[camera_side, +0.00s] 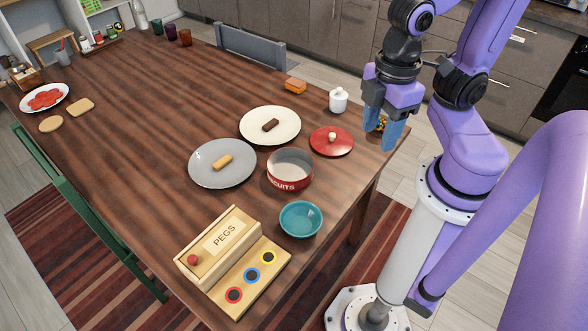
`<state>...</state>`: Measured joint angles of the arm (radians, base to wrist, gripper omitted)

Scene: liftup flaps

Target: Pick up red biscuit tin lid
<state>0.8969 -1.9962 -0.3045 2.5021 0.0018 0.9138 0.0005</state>
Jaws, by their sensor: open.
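The red biscuit tin lid (322,146) lies flat on the wooden table near its right edge, with a small cream knob (332,137) on top. The red biscuit tin (289,174) stands uncovered to its lower left, with "BISCUITS" on its side. My gripper (381,130) is open and empty, its blue fingers pointing down to the right of the lid and apart from it. The fingers partly hide a small multicoloured thing (381,122) at the table's right edge.
A white plate (255,133) with a brown bar is left of the lid. A white lidded jar (338,100) stands behind it. A grey plate (207,175), teal bowl (301,219) and wooden PEGS box (222,250) are farther left and in front. The table's left middle is clear.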

